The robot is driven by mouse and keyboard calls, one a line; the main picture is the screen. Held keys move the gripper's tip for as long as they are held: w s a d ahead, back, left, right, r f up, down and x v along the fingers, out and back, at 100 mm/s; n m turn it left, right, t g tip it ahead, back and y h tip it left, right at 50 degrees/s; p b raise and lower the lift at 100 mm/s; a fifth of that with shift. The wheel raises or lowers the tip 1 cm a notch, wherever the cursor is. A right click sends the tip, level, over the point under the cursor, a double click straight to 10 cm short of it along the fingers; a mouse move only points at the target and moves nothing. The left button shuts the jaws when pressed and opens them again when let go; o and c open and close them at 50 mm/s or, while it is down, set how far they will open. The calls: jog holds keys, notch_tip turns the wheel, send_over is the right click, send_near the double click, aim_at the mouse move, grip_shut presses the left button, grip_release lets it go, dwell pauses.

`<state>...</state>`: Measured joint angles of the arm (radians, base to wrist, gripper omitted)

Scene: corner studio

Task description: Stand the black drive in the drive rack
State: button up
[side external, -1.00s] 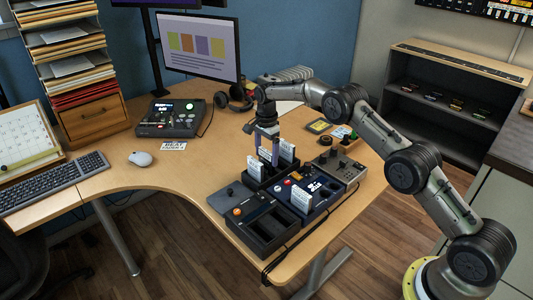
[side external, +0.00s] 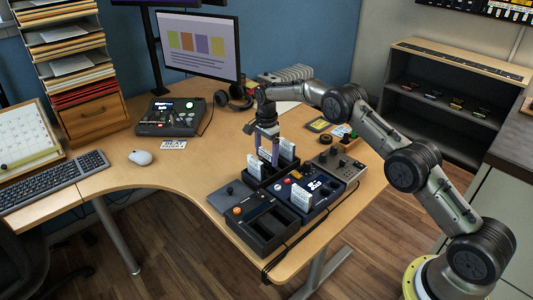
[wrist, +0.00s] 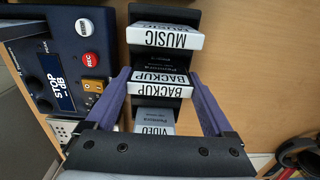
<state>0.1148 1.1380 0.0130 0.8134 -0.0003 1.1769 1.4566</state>
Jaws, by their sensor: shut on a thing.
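The black drive (wrist: 160,70) has a white BACKUP label. In the wrist view it stands in the black drive rack (wrist: 165,12), between a drive labelled MUSIC (wrist: 165,37) and a grey drive labelled VIDEO (wrist: 154,125). My gripper (wrist: 159,76) is shut on the black drive, one purple finger at each end of it. In the side external view my gripper (side external: 268,157) points down over the rack (side external: 254,184), with white labels around the fingers. The drive's lower edge is hidden, so I cannot tell if it rests on the rack floor.
A blue device (wrist: 62,65) with a red REC button lies beside the rack. In the side external view a black tray (side external: 270,238) and a grey box (side external: 333,167) stand close by. Headphones (side external: 238,95) lie behind.

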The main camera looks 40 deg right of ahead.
jog(key=shift+f, duration=0.3)
jog(key=o, duration=1.2)
jog(key=shift+f, duration=0.1)
jog(key=shift+r, duration=3.05)
jog(key=shift+r, duration=0.1)
jog(key=shift+r, duration=2.4)
